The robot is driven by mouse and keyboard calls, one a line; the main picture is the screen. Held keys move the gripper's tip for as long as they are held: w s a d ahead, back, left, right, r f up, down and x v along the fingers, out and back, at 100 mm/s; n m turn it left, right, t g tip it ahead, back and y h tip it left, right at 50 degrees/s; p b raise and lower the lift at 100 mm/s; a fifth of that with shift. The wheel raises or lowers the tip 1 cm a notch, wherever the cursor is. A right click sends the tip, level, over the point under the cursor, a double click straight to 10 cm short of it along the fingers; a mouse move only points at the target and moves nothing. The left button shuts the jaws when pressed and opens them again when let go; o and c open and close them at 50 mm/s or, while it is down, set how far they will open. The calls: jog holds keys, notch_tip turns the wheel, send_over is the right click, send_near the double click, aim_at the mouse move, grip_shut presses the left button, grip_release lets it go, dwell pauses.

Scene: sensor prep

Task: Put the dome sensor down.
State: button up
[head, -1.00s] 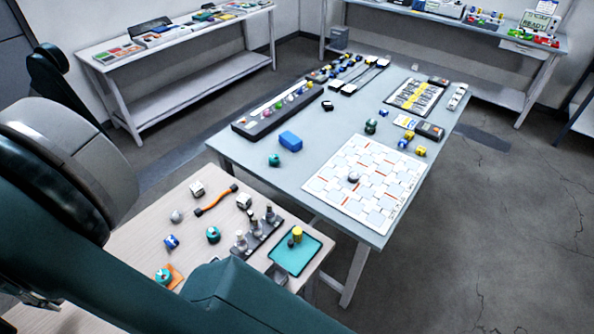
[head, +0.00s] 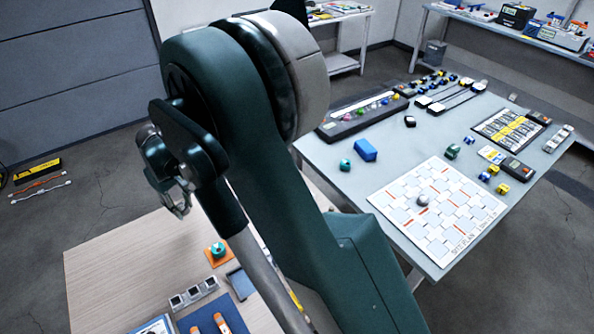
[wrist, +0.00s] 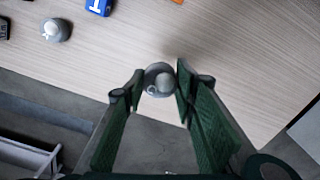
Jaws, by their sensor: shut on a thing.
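In the wrist view my gripper (wrist: 159,82) is shut on a grey dome sensor (wrist: 160,78), held between the fingertips. Behind it lies the pale wooden tabletop, close to its edge. How high the sensor is above the table I cannot tell. A second grey dome (wrist: 56,30) rests on the wood at upper left. In the head view my gripper (head: 178,200) hangs above the wooden table (head: 110,262) at left; the sensor in it is too small to make out. A small dome (head: 423,200) sits on the white site-plan sheet (head: 455,240) on the grey table.
On the wooden table are a teal item on an orange pad (head: 217,251), a small block row (head: 193,293) and a blue mat with orange tools (head: 215,318). My arm hides much of this table. Its left part looks clear. A blue box (head: 365,150) stands on the grey table.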

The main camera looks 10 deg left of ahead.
jog(key=w+d+r+m, duration=0.1)
jog(key=w+d, duration=0.7)
jog(key=d, duration=0.3)
jog(key=w+d+m, duration=0.2)
jog(key=w+d, duration=0.5)
jog(key=d, duration=0.5)
jog(key=w+d+r+m, duration=0.1)
jog(key=w+d, duration=0.2)
jog(key=d, duration=0.9)
jog(key=w+d+m, duration=0.1)
jog(key=w+d, duration=0.2)
jog(key=d, duration=0.8)
jog(key=r+m+p, duration=0.1)
jog(key=r+m, duration=0.1)
jog(key=m, duration=0.4)
send_over(434, 234)
jog(key=shift+f, duration=0.1)
jog(key=shift+f+b, duration=0.35)
jog(key=shift+f, duration=2.75)
